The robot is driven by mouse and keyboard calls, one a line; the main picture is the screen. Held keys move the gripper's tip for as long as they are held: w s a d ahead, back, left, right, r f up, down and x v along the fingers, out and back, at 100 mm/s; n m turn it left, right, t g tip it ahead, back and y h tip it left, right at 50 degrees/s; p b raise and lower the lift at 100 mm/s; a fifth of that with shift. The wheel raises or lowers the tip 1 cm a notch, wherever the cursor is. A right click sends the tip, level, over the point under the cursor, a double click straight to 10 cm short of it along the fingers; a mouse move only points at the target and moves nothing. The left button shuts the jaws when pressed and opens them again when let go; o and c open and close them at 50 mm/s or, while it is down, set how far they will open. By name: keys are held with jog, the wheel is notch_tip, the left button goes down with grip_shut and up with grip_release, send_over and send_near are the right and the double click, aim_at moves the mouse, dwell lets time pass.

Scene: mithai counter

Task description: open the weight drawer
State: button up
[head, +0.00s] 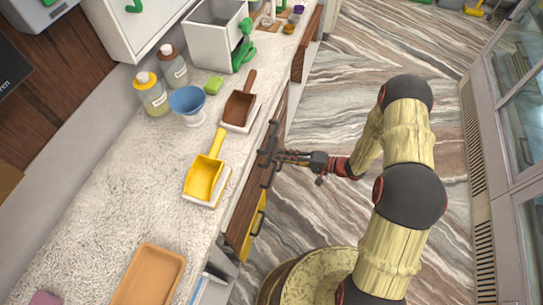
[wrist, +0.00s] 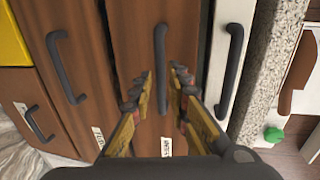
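Wooden drawer fronts with dark bar handles line the counter's front. In the wrist view, the middle drawer front (wrist: 130,38) has a dark handle (wrist: 161,45) and a small white label (wrist: 166,147), too small to read surely. My gripper (wrist: 163,76) is open, with one finger on each side of that handle's line; I cannot tell whether they touch it. No clear gap shows around this drawer front. In the head view my gripper (head: 279,157) is at the counter's front, its tips close to the handles and partly hiding them.
Other handles stand on both sides in the wrist view, one on a brown front (wrist: 62,65) and one on a white front (wrist: 230,70). The countertop (head: 110,170) holds a yellow scoop (head: 204,178), a brown scoop (head: 238,108) and a blue bowl (head: 187,101).

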aim_at(272, 154)
jog(key=shift+b+x, duration=0.5)
jog(key=shift+x, duration=2.05)
jog(key=c, duration=0.3)
grip_shut()
